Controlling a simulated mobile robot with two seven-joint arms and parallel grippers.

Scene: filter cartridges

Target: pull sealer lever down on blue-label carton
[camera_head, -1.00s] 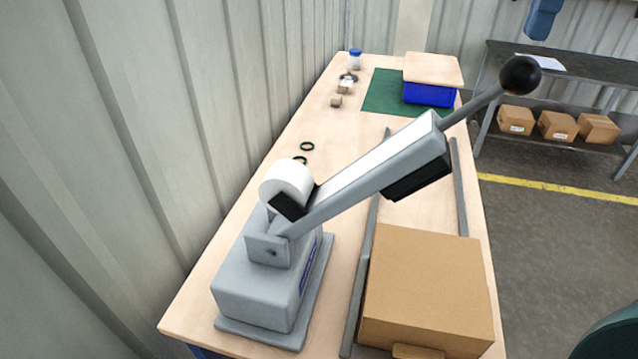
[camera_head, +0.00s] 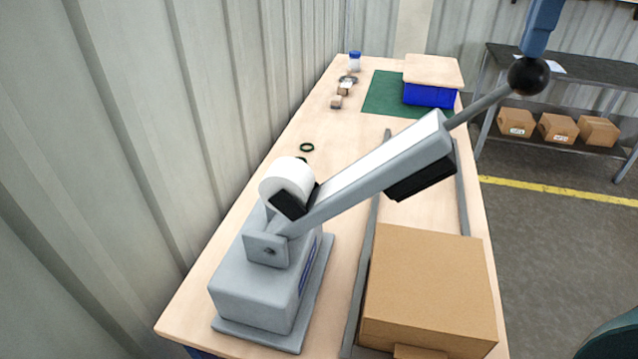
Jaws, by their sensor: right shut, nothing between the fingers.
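The grey sealer (camera_head: 258,290) stands on the near left of the bench, with a white tape roll (camera_head: 287,182) at its hinge. Its lever (camera_head: 375,170) is raised, slanting up to the right and ending in a black knob (camera_head: 528,76). A brown carton (camera_head: 425,285) sits between the rails below the lever; no blue label shows on its visible faces. My left gripper is out of view.
Two grey rails (camera_head: 461,190) run along the bench (camera_head: 335,215). A green mat (camera_head: 385,95) with a blue box (camera_head: 430,95) lies at the far end. Small parts and a bottle (camera_head: 355,62) stand along the left edge. A shelf (camera_head: 565,90) with cartons is behind right.

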